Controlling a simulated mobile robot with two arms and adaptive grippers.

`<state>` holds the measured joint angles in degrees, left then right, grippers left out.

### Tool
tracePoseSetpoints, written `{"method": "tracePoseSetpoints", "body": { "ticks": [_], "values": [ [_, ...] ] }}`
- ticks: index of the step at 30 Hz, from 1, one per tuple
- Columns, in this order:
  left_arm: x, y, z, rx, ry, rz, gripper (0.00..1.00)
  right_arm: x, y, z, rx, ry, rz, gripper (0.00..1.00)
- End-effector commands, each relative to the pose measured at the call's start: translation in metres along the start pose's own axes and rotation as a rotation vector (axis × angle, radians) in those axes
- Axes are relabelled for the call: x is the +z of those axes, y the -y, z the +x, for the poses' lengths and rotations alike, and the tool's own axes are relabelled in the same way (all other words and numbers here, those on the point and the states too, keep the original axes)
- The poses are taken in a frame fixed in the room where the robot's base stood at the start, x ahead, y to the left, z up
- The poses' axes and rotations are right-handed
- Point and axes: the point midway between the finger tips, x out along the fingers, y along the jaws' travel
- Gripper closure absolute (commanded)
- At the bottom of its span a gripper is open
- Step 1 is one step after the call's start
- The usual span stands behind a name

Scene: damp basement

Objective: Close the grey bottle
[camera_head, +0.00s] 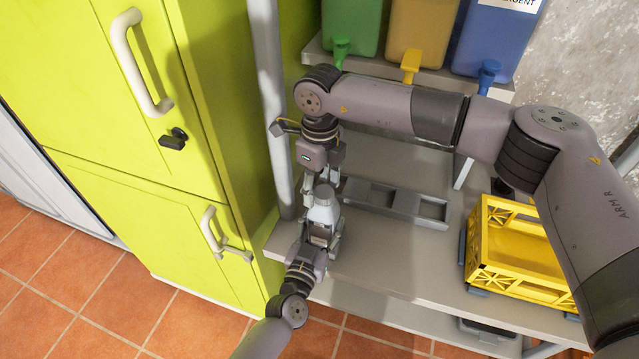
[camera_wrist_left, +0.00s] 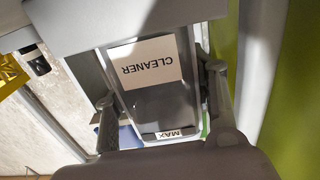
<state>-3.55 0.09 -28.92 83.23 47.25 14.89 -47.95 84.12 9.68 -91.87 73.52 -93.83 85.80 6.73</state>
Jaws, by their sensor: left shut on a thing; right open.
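The grey bottle (camera_head: 323,212) stands near the left end of the grey shelf in the head view, by the green cabinet. It fills the left wrist view, with a label reading CLEANER upside down on its dark grey body (camera_wrist_left: 152,104). My left gripper (camera_head: 320,238) is shut on the bottle's body from the front, with a finger on each side. My right gripper (camera_head: 322,178) is open just above the bottle, its fingers pointing down on either side of the pale top. Whether that top is a seated cap is too small to tell.
A grey tray with compartments (camera_head: 396,200) lies right of the bottle. A yellow crate (camera_head: 520,262) stands farther right on the shelf. Green, yellow and blue containers with taps stand on the upper shelf. A grey post (camera_head: 270,95) and the green cabinet (camera_head: 225,130) bound the left.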

Motion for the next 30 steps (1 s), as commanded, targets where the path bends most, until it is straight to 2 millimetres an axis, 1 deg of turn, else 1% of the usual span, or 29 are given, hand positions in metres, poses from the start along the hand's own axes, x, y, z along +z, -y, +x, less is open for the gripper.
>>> {"method": "tracePoseSetpoints", "body": {
  "ticks": [4,7,15,17,26,30],
  "values": [
    [0.0,0.0,0.0,0.0,0.0,0.0,1.0,0.0,0.0,-0.001,0.0,0.0,0.0,0.46],
    [0.0,0.0,0.0,0.0,0.0,0.0,1.0,0.0,0.0,-0.006,-0.001,0.002,0.0,0.46],
    [0.0,0.0,0.0,0.0,0.0,0.0,1.0,0.0,0.0,-0.04,-0.002,0.001,0.001,0.46],
    [0.0,0.0,0.0,0.0,0.0,0.0,1.0,0.0,-0.001,-0.044,0.0,0.001,0.001,0.46],
    [0.0,0.0,0.0,0.0,0.0,0.0,1.0,0.0,-0.001,-0.045,0.0,0.0,-0.003,0.45],
    [0.0,0.0,0.0,0.0,0.0,0.0,1.0,-0.001,-0.001,-0.046,0.0,0.0,-0.077,0.45]
  ]
}}
